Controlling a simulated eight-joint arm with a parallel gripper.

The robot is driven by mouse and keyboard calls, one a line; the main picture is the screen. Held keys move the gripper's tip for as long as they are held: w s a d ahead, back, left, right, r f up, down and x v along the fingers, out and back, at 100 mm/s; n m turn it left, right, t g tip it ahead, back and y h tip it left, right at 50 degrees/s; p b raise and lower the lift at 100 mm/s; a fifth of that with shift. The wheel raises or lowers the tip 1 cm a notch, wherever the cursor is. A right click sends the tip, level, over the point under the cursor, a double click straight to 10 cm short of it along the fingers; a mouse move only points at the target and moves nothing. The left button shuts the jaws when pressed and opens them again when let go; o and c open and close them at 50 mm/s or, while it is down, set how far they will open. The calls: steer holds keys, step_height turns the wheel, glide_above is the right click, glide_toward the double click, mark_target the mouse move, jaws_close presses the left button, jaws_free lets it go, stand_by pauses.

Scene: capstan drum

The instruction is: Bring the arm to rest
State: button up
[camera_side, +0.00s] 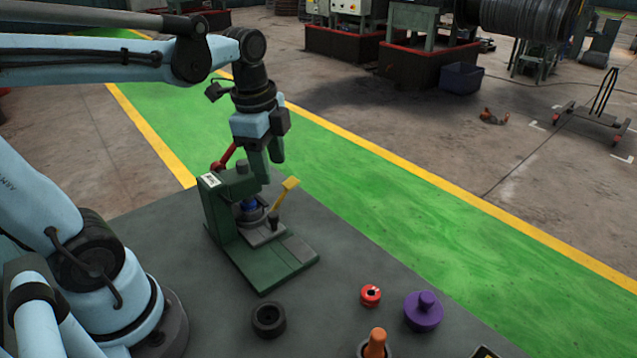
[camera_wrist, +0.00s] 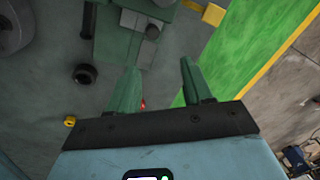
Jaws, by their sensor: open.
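My gripper (camera_side: 267,165) points down above the green capstan fixture (camera_side: 228,225) on the grey table. Its two green fingers stand apart with nothing visible between them, and the wrist view also shows them (camera_wrist: 160,66) apart. The fingers partly hide the fixture's top. I cannot tell the exact gap between fingertips and fixture. In the wrist view, part of the fixture (camera_wrist: 110,45) lies at the top.
On the table (camera_side: 330,275) stand a black ring (camera_side: 268,320), a red round piece (camera_side: 370,295), a purple knobbed piece (camera_side: 424,312) and an orange peg (camera_side: 376,343). A green floor lane (camera_side: 400,200) lies beyond the table edge. Machines stand farther back.

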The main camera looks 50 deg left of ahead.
steer(key=d+n+t, duration=0.1)
steer(key=n+t, duration=0.1)
steer(key=n, duration=0.2)
steer(key=d+f+n+t, duration=0.1)
steer(key=d+n, duration=0.1)
steer(key=n, duration=0.2)
steer(key=d+f+n+t, duration=0.1)
steer(key=n+t, duration=0.1)
steer(key=n, duration=0.1)
steer(key=shift+s+d+f+n+t, duration=0.25)
steer(key=shift+s+d+n+t, duration=0.05)
steer(key=shift+s+d+n, duration=0.1)
